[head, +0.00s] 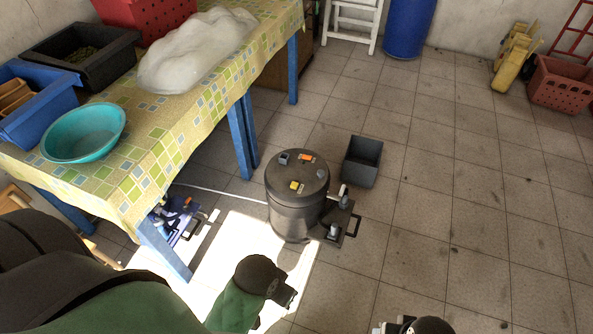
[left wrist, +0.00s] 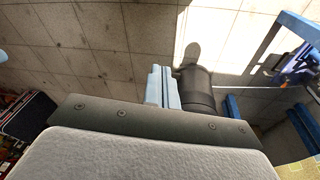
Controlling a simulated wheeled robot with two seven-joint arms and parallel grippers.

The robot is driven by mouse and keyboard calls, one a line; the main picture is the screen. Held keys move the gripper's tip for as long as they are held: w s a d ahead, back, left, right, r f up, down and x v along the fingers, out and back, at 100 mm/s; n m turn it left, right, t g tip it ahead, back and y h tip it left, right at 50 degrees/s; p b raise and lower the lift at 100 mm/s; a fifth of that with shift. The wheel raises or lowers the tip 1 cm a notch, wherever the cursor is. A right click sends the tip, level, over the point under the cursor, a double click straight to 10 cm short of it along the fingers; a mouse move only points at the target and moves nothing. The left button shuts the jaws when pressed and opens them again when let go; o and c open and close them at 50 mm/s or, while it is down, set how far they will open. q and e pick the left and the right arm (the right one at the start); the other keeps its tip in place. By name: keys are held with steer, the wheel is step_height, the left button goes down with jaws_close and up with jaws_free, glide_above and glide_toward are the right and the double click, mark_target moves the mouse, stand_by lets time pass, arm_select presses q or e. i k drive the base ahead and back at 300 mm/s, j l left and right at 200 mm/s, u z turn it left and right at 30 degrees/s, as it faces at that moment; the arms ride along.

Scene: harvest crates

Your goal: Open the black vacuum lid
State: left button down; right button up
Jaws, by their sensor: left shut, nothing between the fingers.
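The black vacuum (head: 297,215) is a dark upright drum on the tiled floor. Its round lid (head: 297,172) sits on top, with small orange, yellow and grey parts on it. My left gripper (head: 287,296) is in front of the vacuum, nearer to me and apart from the lid. In the left wrist view its pale fingers (left wrist: 165,87) are together with nothing held, and the dark drum (left wrist: 197,92) shows just beside them. My right gripper (head: 390,327) shows only in part at the bottom edge, so its fingers cannot be made out.
A dark grey open bin (head: 361,160) stands right of the vacuum. A black fitting with a handle (head: 342,222) is at its right side. A table with a patterned cloth (head: 150,150) stands left, holding a teal basin (head: 84,132).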

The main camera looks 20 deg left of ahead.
mark_target(313, 177)
steer(key=i+l+u, duration=0.1)
steer(key=u, duration=0.65)
steer(key=i+l+u, duration=0.2)
steer(key=l+u, duration=0.15)
steer(key=l, duration=0.35)
steer(key=i+l+u, duration=0.1)
steer(key=l+u, duration=0.25)
steer(key=l, duration=0.35)
steer(key=l+u, duration=0.35)
steer(key=l, duration=1.1)
